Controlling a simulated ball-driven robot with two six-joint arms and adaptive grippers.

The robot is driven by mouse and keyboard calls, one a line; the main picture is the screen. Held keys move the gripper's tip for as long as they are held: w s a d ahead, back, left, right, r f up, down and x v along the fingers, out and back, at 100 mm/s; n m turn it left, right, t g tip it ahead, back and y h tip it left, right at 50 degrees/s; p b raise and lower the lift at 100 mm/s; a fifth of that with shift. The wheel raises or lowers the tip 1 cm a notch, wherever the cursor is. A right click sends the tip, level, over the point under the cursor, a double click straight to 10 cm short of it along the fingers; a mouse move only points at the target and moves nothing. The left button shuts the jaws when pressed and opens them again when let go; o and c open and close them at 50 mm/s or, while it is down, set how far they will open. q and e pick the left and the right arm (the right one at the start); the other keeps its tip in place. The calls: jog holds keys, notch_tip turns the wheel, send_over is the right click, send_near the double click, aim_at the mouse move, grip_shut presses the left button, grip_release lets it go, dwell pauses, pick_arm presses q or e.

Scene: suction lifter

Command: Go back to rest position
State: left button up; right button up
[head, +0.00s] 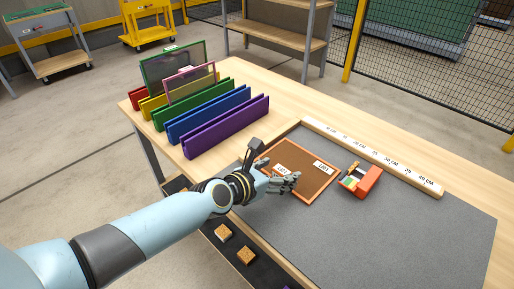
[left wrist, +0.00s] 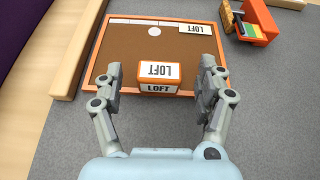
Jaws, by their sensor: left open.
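My left gripper (head: 290,181) is open over the near left part of an orange-framed brown board (head: 309,184). In the left wrist view, the fingers of my left gripper (left wrist: 161,68) stand apart on either side of an orange-and-white block labelled LOFT (left wrist: 160,72). The block sits at the near edge of the board (left wrist: 120,45), with no finger visibly touching it. A second LOFT label (head: 323,167) lies near the board's far right corner. My right gripper is not in view.
A long ruler (head: 375,157) runs behind the board. An orange box with small coloured items (head: 367,181) stands right of it. Coloured slotted racks (head: 228,128) stand at the back left, two holding framed panels. The grey mat (head: 420,235) is clear at the right.

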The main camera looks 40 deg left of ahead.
pick_arm(q)
jog(key=v, duration=0.9)
jog(key=shift+s+r, duration=0.1)
jog(key=shift+s, duration=0.05)
